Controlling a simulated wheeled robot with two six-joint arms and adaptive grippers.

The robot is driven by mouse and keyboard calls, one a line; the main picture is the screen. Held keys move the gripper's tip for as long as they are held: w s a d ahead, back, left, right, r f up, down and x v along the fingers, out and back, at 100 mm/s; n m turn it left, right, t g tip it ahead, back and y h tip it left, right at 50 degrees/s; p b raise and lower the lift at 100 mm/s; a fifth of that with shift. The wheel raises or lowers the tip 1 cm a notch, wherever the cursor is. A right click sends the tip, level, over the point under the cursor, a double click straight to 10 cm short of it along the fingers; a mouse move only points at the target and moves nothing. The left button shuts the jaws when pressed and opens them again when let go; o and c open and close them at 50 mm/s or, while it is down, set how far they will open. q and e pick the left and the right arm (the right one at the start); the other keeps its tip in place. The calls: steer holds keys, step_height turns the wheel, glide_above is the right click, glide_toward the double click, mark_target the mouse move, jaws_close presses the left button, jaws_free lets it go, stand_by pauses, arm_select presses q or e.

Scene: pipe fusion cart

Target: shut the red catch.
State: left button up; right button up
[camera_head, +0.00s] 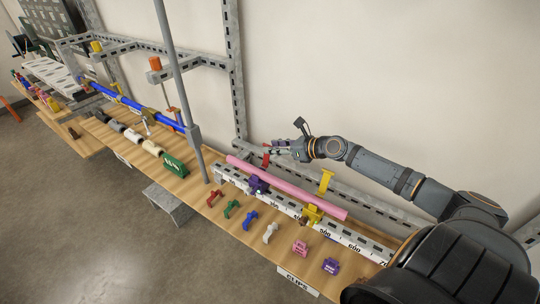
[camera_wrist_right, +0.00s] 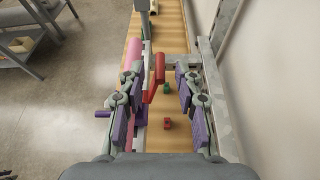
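The red catch (camera_head: 265,160) stands up behind the pink pipe (camera_head: 290,188), near the pipe's far end. In the right wrist view the red catch (camera_wrist_right: 160,68) shows as an upright red bar with a slanting red arm, ahead of and between my fingers. My right gripper (camera_head: 278,147) is just above and beside the catch in the head view. In the right wrist view my right gripper (camera_wrist_right: 160,100) is open, its purple-padded fingers well apart and no contact with the catch visible. My left gripper is not in view.
A yellow catch (camera_head: 326,180) stands up farther along the pipe. A purple clamp (camera_head: 257,185) and a yellow clamp (camera_head: 312,213) sit at the white scaled rail. Several coloured clips lie along the bench front. A grey post (camera_head: 178,75) rises left of the pipe.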

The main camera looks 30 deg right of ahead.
steer(key=shift+x, duration=1.3)
jaws_close()
